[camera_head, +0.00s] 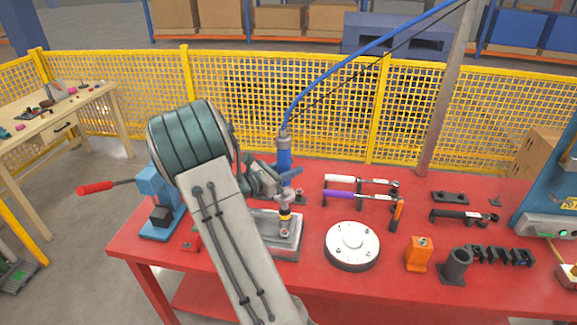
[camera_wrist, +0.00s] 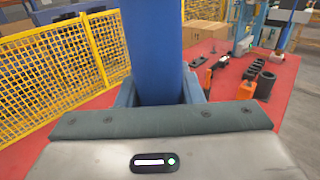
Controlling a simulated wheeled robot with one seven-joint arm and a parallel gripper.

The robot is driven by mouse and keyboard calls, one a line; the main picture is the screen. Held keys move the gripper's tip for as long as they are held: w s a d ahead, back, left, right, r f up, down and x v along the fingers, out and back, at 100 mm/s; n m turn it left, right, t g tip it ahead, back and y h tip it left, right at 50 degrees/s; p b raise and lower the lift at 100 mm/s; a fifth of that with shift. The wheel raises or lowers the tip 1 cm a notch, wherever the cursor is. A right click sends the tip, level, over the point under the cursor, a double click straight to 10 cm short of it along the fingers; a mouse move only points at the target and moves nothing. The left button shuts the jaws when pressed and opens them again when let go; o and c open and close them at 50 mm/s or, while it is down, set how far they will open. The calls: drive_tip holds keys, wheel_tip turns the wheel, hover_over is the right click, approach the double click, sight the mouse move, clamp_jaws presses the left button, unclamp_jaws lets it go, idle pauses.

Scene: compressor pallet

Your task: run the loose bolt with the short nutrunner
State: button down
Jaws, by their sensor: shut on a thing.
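The short nutrunner is a blue upright tool (camera_head: 284,155) hanging from a blue hose. My gripper (camera_head: 281,180) is shut around its blue body. In the wrist view the blue body (camera_wrist: 152,45) stands between my gripper's two fingers (camera_wrist: 157,90). A small bolt head (camera_head: 284,233) shows on the block just below the tool tip. I cannot tell whether the tip touches it. My arm hides the block's left part.
A round grey flange (camera_head: 352,243) lies right of the block. A white-handled tool (camera_head: 345,179) and a purple-handled tool (camera_head: 345,195) lie behind it. An orange block (camera_head: 419,255) and a dark cylinder (camera_head: 456,266) stand farther right. A blue press with a red handle (camera_head: 96,188) is left.

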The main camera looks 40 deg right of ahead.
sight(282, 196)
idle(0.4)
drive_tip(key=shift+a+f+b, duration=0.1)
drive_tip(key=shift+f+b, duration=1.65)
drive_tip(key=shift+f, duration=0.6)
drive_tip(key=shift+f+b, duration=1.55)
drive_tip(key=shift+f, duration=0.8)
idle(1.2)
drive_tip(key=shift+r, duration=0.1)
drive_tip(key=shift+r+p, duration=1.9)
drive_tip(key=shift+r, duration=0.7)
